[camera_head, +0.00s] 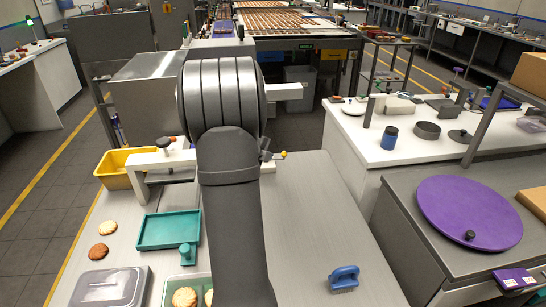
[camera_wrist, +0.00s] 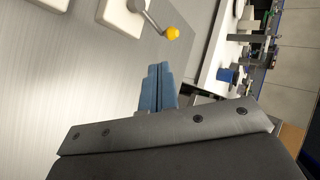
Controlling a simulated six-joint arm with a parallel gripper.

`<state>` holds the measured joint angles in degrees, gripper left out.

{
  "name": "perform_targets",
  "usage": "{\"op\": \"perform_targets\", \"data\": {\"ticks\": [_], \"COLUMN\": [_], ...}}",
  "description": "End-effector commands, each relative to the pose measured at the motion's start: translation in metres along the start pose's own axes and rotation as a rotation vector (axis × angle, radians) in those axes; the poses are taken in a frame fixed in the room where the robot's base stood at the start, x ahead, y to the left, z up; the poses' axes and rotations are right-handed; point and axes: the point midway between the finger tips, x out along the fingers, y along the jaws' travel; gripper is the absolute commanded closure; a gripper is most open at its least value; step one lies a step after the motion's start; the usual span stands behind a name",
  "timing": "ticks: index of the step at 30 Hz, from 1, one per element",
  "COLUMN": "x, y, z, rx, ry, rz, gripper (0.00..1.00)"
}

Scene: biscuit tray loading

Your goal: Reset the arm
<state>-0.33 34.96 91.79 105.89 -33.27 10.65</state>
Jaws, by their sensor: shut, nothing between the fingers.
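My gripper (camera_wrist: 158,88) shows in the wrist view as two blue-grey fingers pressed together, with nothing between them. It is above the grey worktop (camera_wrist: 75,75), near a white fixture with a yellow-knobbed lever (camera_wrist: 172,33). In the head view my arm stands upright in the middle of the picture and hides my gripper. A teal tray (camera_head: 168,231) lies on the worktop, left of my arm. Two biscuits, one pale (camera_head: 107,228) and one brown (camera_head: 98,253), lie at its left. A container (camera_head: 184,281) with biscuits is partly hidden by my arm.
A yellow bin (camera_head: 115,180) is at the worktop's back left, beside a white fixture (camera_head: 150,162). A clear-lidded box (camera_head: 110,288) is at the front left, and a blue-handled brush (camera_head: 343,279) at the front right. The worktop right of my arm is otherwise mostly clear.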

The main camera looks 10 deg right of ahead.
Motion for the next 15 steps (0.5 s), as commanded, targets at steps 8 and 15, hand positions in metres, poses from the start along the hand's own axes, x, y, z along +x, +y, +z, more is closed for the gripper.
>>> {"op": "perform_targets", "data": {"ticks": [8,15], "x": [-0.046,-0.059], "y": [-0.001,0.000], "z": [-0.002,-0.004], "rx": [0.000,-0.001], "ry": [-0.003,0.000], "rz": [-0.001,0.000], "gripper": [1.00,1.00]}}
